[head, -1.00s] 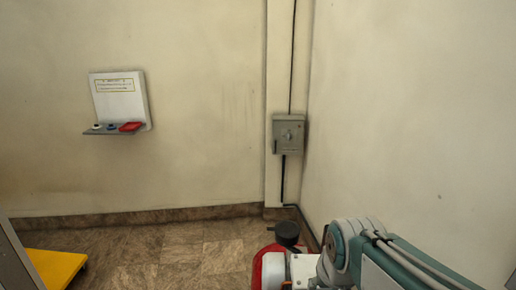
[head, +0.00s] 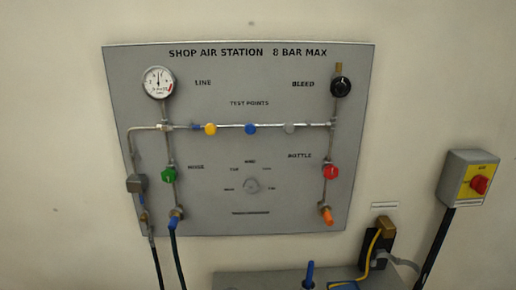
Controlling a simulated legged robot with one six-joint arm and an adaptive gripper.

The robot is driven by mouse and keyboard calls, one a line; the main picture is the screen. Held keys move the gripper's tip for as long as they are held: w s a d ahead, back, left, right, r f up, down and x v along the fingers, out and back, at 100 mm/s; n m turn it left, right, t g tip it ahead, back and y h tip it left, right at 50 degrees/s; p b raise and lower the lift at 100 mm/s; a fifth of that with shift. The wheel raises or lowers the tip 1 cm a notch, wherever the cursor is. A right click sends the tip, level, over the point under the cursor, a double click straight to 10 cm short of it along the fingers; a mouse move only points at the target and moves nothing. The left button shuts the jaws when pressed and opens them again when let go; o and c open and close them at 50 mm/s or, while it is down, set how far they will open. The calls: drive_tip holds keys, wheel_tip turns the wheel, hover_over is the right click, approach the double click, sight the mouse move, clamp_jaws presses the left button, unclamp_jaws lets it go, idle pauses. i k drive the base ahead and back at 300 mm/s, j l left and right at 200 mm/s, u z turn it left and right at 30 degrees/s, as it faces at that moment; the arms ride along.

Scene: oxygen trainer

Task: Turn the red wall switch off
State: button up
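The red wall switch (head: 480,184) is a red rotary knob on a yellow plate, on the front of a grey box (head: 456,170) fixed to the wall at the right of the head view. A thick black cable runs down from the box. The knob's exact on or off position is too small to read. My gripper and arm do not show in the current head view.
A grey panel (head: 240,222) marked "SHOP AIR STATION 8 BAR MAX" hangs left of the switch, with a gauge (head: 158,82), pipes and coloured knobs. A grey surface (head: 250,281) juts out below it. A black socket with a yellow cable (head: 368,252) sits between panel and switch box.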

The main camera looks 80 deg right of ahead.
sight(479, 183)
drive_tip(key=z, duration=4.35)
